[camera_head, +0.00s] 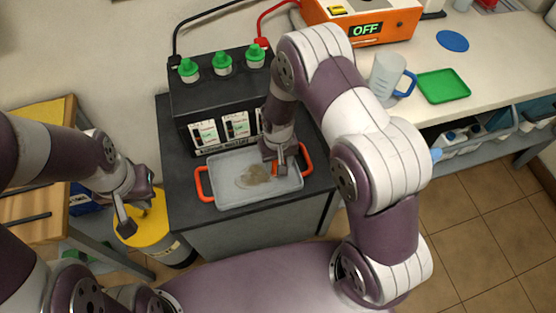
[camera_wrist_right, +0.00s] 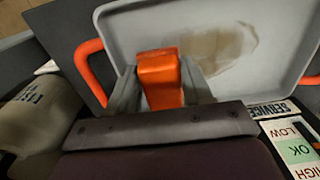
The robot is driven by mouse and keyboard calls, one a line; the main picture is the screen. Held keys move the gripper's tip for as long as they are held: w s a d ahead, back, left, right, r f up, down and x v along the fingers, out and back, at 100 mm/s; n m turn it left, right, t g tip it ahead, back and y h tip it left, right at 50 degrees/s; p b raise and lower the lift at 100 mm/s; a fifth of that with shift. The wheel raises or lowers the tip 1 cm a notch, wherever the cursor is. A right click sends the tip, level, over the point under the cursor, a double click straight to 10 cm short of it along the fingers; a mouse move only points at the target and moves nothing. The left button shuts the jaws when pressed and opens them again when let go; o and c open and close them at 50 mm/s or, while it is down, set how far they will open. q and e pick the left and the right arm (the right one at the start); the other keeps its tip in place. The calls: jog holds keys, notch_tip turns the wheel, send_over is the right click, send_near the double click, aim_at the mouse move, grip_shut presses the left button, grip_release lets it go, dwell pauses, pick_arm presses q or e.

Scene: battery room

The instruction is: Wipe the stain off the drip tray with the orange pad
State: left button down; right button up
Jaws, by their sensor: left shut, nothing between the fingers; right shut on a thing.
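The grey drip tray (camera_head: 228,195) with orange handles lies in front of the black battery, and its wall shows in the right wrist view (camera_wrist_right: 117,30). A brown stain (camera_head: 254,174) is on its floor, also seen in the right wrist view (camera_wrist_right: 218,48). My right gripper (camera_head: 281,168) is over the tray's right part, beside the stain. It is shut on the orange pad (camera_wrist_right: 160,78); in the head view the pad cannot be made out. Whether the pad touches the tray, I cannot tell. My left gripper (camera_head: 126,224) is shut and empty, above a yellow-topped drum.
The black battery (camera_head: 205,102) with green caps and level labels stands directly behind the tray. An orange charger (camera_head: 400,22) reading OFF, a jug (camera_head: 385,75) and a green tray (camera_head: 443,86) are on the right bench. The yellow-topped drum (camera_head: 158,225) stands left.

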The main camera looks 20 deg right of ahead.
jog(key=shift+f+b, duration=0.65)
jog(key=shift+f, duration=0.35)
